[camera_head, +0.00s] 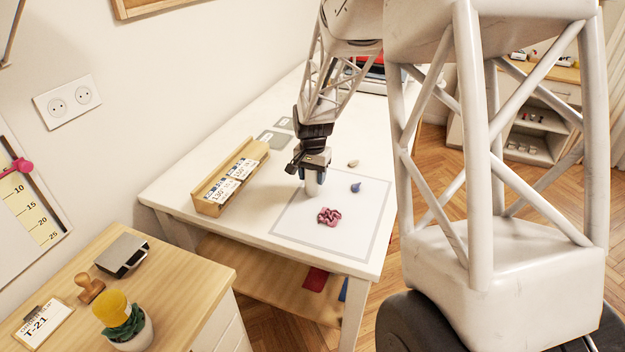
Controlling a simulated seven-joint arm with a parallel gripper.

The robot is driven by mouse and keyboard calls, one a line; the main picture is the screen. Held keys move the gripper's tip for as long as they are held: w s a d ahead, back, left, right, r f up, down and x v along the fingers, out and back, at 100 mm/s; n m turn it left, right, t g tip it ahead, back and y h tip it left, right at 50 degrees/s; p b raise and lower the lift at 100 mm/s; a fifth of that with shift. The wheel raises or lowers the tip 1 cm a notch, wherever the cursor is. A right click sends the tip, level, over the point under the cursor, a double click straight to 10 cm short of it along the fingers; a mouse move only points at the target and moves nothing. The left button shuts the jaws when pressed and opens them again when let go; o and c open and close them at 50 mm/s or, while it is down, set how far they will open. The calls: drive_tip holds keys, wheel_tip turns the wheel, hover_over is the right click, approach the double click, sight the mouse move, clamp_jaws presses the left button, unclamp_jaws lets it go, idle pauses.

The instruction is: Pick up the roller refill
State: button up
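A pale, upright cylinder (312,186), which looks like the roller refill, is at the far left part of the outlined square on the white table. My gripper (313,172) points down right at it, and its fingers seem to be at the cylinder's upper part. The gripper's body hides the cylinder's top. I cannot tell whether the fingers are closed on it, or whether it touches the table.
A pink scrunchie (328,217), a small blue item (355,187) and a small beige item (353,163) lie near the gripper. A wooden rack with labelled boxes (207,205) stands to the left. The front of the outlined square (330,244) is clear.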

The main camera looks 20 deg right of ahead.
drive_tip(key=c, duration=0.3)
drive_tip(key=shift+r, duration=0.7)
wheel_tip(320, 180, up, 2)
drive_tip(key=shift+r, duration=0.1)
drive_tip(key=s+a+r, duration=0.1)
drive_tip(key=s+a, duration=0.2)
drive_tip(key=s, duration=1.2)
drive_tip(key=shift+s+a+r, duration=0.15)
drive_tip(key=shift+s+r, duration=0.05)
drive_tip(key=shift+s, duration=0.15)
